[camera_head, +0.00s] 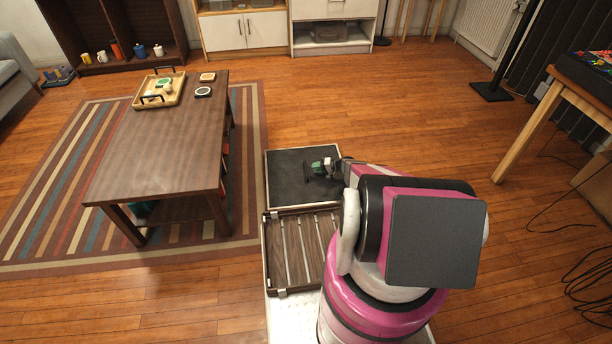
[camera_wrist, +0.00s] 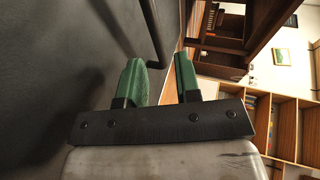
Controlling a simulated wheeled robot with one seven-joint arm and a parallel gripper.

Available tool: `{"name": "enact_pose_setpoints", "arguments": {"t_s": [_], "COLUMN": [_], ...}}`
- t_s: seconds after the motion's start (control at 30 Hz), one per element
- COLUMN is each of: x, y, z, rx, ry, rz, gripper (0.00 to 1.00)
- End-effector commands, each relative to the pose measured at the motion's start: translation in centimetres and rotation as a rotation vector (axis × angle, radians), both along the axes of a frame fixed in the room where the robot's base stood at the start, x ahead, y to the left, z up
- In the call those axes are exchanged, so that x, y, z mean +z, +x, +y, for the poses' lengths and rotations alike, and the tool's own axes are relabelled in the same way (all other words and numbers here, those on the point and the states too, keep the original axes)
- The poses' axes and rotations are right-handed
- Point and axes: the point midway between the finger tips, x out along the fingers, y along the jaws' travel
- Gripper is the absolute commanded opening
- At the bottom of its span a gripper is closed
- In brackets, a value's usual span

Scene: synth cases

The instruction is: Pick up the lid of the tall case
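A flat dark grey panel with a pale rim (camera_head: 285,193) lies in front of my arm in the head view; it looks like the lid, though I cannot tell for sure. In the wrist view the dark surface (camera_wrist: 50,80) fills the left side. A thin black bar (camera_wrist: 151,35), like a handle, stands out just beyond my fingertips. My gripper (camera_head: 318,168) is low over the panel. Its two green fingers (camera_wrist: 161,75) are apart, with an empty gap between them. The bar's near end is beside the left finger; contact cannot be told.
A slatted wooden piece with metal clasps (camera_head: 301,250) adjoins the panel's near side. A wooden coffee table (camera_head: 150,150) stands left on a striped rug (camera_head: 55,200). Wooden floor (camera_head: 400,110) is free beyond and right. A table leg (camera_head: 527,135) and cables (camera_head: 585,275) are at right.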

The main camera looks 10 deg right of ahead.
Motion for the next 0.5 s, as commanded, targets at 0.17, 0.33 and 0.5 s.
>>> {"name": "enact_pose_setpoints", "arguments": {"t_s": [0.17,0.33,0.5], "x": [-0.9,-1.8,-1.9], "y": [0.6,1.3,1.4], "z": [1.6,3.7,4.3], "rx": [0.001,0.002,0.000], "ry": [-0.001,0.000,-0.001], "rz": [0.001,0.001,0.001], "gripper": [0.31,0.31,0.31]}}
